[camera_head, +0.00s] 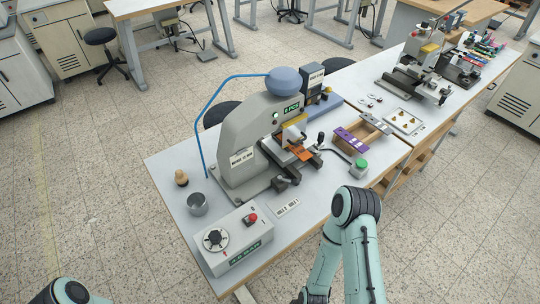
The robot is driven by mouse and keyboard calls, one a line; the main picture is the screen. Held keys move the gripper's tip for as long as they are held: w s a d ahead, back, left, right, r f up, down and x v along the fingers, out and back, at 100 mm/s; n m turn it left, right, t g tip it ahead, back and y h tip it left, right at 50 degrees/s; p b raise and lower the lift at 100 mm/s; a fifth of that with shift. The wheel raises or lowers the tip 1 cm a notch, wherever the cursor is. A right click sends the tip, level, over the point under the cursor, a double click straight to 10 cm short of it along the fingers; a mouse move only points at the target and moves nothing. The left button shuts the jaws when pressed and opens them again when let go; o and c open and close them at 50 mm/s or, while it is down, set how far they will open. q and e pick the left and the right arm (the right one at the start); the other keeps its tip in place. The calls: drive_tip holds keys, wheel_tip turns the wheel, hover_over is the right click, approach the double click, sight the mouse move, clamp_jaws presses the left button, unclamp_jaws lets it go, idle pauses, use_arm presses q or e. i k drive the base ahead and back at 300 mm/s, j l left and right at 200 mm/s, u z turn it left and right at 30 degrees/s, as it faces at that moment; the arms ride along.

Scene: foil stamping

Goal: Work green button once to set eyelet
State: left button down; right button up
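The green button (361,163) sits on top of a small grey box (358,172) near the front edge of the table, right of the press. A dark cable runs from the box toward the press. The grey press (242,140) stands upright on the table with a blue rounded top and a small green display. An orange piece (299,152) lies at its working area. My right arm rises from the bottom edge, in front of the table and below the button; its gripper is out of frame. Only a bit of my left arm shows at bottom left; its gripper is out of frame.
A control box (232,240) with a dial and red button stands at the table's front left. A metal cup (197,204) and a wooden-handled tool (181,178) stand behind it. A purple strip (350,139) lies on a wooden holder behind the green button. A second bench extends right.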

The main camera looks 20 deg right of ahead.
sight(361, 163)
drive_tip(key=k+z, duration=0.15)
drive_tip(key=z, duration=0.35)
drive_tip(key=k+z, duration=0.15)
drive_tip(key=z, duration=0.35)
drive_tip(key=k+z, duration=0.15)
drive_tip(key=z, duration=0.3)
